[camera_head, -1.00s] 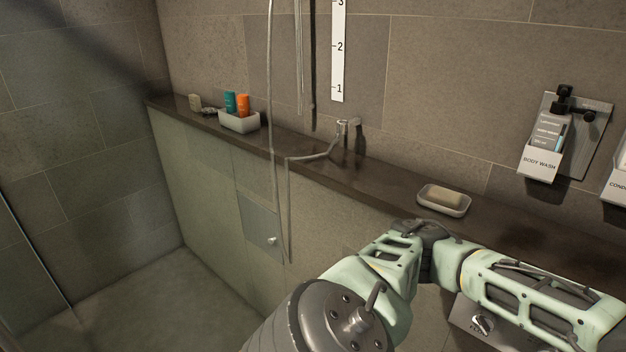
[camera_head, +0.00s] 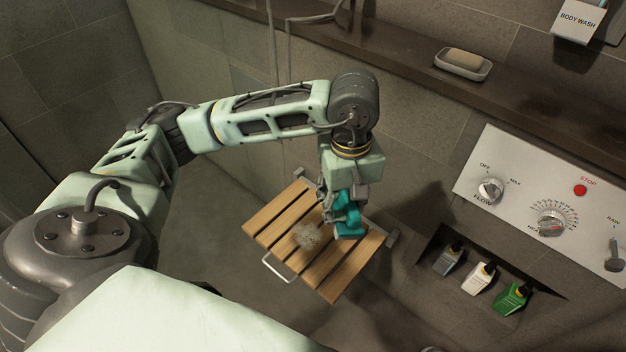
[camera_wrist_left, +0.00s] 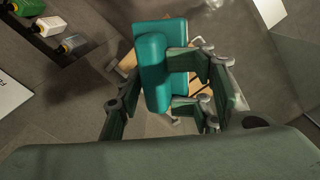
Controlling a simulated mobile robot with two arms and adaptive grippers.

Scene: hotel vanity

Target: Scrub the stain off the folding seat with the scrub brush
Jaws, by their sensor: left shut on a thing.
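The folding seat (camera_head: 279,229) is made of wooden slats and is folded down from the wall. A pale greyish stain (camera_head: 308,237) shows on its slats near the middle. My left gripper (camera_head: 343,205) is over the right part of the seat and is shut on a teal scrub brush (camera_head: 349,231). The brush is just right of the stain; I cannot tell whether it touches the slats. In the left wrist view the brush (camera_wrist_left: 153,72) sits between the fingers (camera_wrist_left: 193,85) and hides most of the seat (camera_wrist_left: 127,62). My right gripper is not in view.
A control panel (camera_head: 535,205) with knobs is on the wall at right. Below it, a niche (camera_head: 440,238) holds several bottles. A ledge (camera_head: 400,62) with a soap dish (camera_head: 463,73) runs above the seat. The floor left of the seat is clear.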

